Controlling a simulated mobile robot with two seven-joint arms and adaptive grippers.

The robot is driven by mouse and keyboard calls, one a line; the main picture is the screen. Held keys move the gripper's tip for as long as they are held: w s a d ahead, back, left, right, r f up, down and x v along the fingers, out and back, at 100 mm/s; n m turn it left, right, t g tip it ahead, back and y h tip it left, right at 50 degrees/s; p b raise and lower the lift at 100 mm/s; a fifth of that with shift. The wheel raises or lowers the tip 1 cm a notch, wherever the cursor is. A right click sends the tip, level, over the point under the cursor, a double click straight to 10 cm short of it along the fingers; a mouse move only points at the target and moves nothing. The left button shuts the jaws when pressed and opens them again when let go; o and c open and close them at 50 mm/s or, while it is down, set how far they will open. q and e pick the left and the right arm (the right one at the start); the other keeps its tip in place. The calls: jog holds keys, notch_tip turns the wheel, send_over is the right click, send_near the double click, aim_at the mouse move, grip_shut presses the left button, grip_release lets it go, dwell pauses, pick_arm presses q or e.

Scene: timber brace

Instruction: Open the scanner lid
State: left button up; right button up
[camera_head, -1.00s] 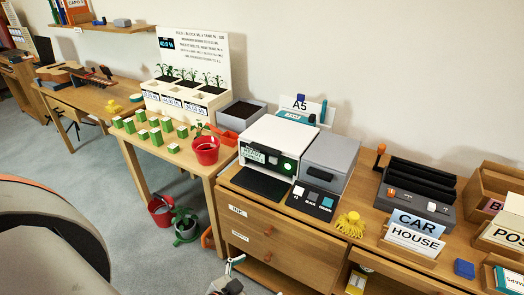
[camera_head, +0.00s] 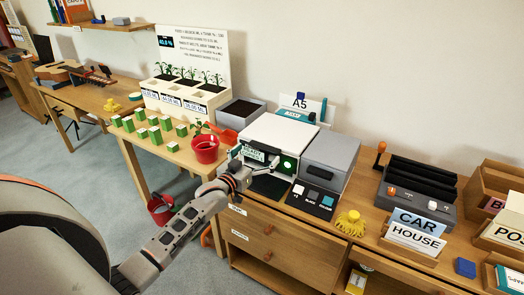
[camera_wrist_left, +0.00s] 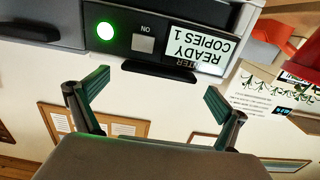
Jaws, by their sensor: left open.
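The scanner (camera_head: 283,137) is a box with a white top on the wooden cabinet, and its lid looks closed. Its dark front panel shows in the left wrist view, upside down, with a lit green button (camera_wrist_left: 105,31), a small grey switch (camera_wrist_left: 143,43) and a display (camera_wrist_left: 195,50) reading "READY COPIES 1". A black bar-shaped handle (camera_wrist_left: 160,71) runs along the panel's edge. My left gripper (camera_head: 244,163) is in front of the panel. In the wrist view its open fingers (camera_wrist_left: 155,95) stand either side of the handle, apart from it, with nothing between them. My right gripper is out of view.
A red bucket (camera_head: 205,149) and several green-and-white blocks are on the table to the left. A yellow tassel-like object (camera_head: 351,222) lies to the right.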

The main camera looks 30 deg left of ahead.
aim_at(262, 149)
pick_arm(q)
jog(key=shift+w, duration=1.55)
